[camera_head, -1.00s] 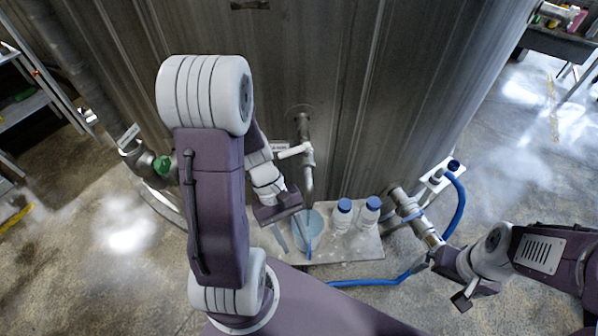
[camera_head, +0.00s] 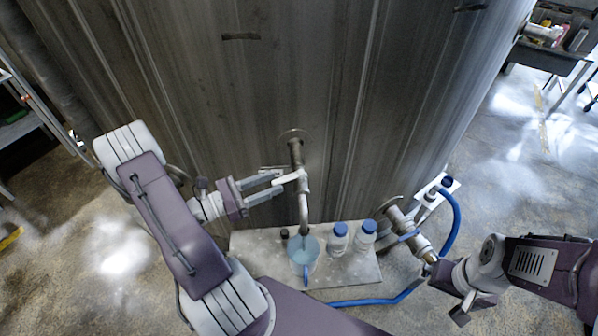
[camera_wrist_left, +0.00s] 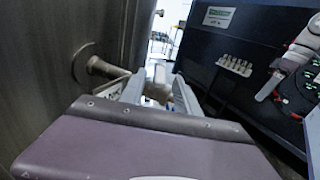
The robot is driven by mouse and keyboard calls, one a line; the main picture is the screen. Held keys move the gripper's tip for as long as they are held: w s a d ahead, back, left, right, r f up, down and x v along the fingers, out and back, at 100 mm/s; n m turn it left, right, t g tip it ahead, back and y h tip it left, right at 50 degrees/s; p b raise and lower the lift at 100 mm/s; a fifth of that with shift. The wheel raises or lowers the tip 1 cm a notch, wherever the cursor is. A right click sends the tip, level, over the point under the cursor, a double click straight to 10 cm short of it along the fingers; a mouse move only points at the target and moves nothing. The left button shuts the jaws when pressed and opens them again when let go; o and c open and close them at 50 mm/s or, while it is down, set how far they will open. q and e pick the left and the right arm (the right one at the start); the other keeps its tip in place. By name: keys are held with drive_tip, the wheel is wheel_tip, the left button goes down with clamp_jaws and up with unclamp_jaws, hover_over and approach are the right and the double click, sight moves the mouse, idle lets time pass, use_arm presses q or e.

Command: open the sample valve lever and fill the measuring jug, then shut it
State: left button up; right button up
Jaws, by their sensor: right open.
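The sample valve pipe (camera_head: 303,203) comes out of the tank wall and bends down. Its white lever (camera_head: 292,177) points left from the pipe. The measuring jug (camera_head: 304,252), clear with a bluish tint and a blue handle, stands on the platform under the spout; its fill level is unclear. My left gripper (camera_head: 281,182) is at the lever from the left, its fingers apart. In the left wrist view, the white lever (camera_wrist_left: 158,82) shows between the fingertips; contact cannot be told. My right gripper (camera_head: 461,312) is open and empty at the lower right.
Two white bottles with blue caps (camera_head: 338,238) (camera_head: 363,235) and a small dark-capped bottle (camera_head: 284,234) stand near the jug on the pale platform (camera_head: 252,247). A second pipe fitting (camera_head: 410,228) and a blue hose (camera_head: 375,300) lie to the right. The tank (camera_head: 230,110) fills the back.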

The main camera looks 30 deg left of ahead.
sight(298, 173)
use_arm(q)
drive_tip(key=shift+w+d+r+p, duration=0.3)
drive_tip(key=shift+w+d+p, duration=0.35)
drive_tip(key=shift+w+d, duration=0.15)
drive_tip(key=x, duration=0.3)
drive_tip(key=p+x, duration=0.1)
drive_tip(key=x, duration=0.1)
drive_tip(key=shift+w+d+f, duration=0.1)
drive_tip(key=shift+w+f, duration=0.2)
drive_tip(key=shift+s, duration=0.25)
drive_tip(key=shift+s+a, duration=0.1)
drive_tip(key=shift+a, duration=0.15)
drive_tip(key=shift+c, duration=0.6)
clamp_jaws()
use_arm(e)
drive_tip(key=r, duration=0.3)
drive_tip(key=shift+s+a, duration=0.3)
drive_tip(key=shift+s, duration=0.05)
